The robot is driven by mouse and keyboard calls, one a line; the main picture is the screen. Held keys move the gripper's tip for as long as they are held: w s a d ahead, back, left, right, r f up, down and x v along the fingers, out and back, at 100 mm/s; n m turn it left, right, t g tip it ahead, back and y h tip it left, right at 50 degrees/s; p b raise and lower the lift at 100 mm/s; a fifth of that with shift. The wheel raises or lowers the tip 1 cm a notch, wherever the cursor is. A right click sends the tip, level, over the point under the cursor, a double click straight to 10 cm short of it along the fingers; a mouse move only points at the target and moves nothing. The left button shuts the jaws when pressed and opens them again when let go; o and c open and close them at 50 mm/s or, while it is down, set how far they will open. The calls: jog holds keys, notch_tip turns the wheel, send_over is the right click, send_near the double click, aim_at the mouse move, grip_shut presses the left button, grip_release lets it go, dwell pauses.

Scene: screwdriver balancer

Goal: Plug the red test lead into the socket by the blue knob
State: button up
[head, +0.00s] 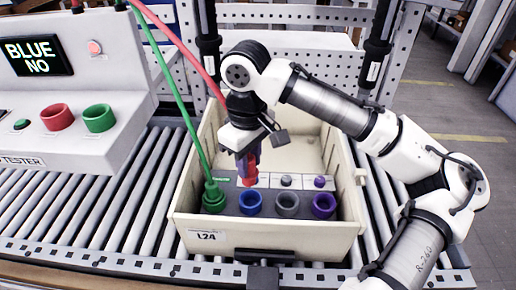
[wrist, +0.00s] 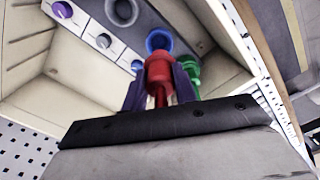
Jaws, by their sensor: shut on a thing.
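My gripper (head: 246,160) is shut on the red test lead's plug (head: 249,180) and holds it tip down over the panel in the crate. The plug also shows between the fingers in the wrist view (wrist: 159,74). The blue socket (head: 251,203) is just below and in front of the plug tip in the head view; it appears empty. In the wrist view the blue socket (wrist: 158,40) lies just beyond the plug, apart or touching I cannot tell. A small blue knob (wrist: 137,66) shows beside the plug; my gripper hides it in the head view.
A green plug (head: 213,196) with its green lead stands left of the blue socket. Grey (head: 287,204) and purple (head: 323,206) sockets are to the right. The cream crate (head: 260,242) sits on rollers. The tester display (head: 35,55) reads "BLUE NO".

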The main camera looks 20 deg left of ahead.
aim_at(250, 176)
jog(key=shift+w+f, duration=0.1)
jog(key=shift+f, duration=0.15)
notch_tip(250, 176, down, 4)
jog(key=b, duration=0.5)
jog(key=shift+f, duration=0.25)
jog(key=shift+r+p, duration=0.1)
jog(key=shift+p, duration=0.3)
jog(key=shift+d+f+b, duration=0.1)
jog(key=shift+f+b, duration=0.85)
jog(key=shift+f, duration=1.2)
jog(key=o, duration=1.1)
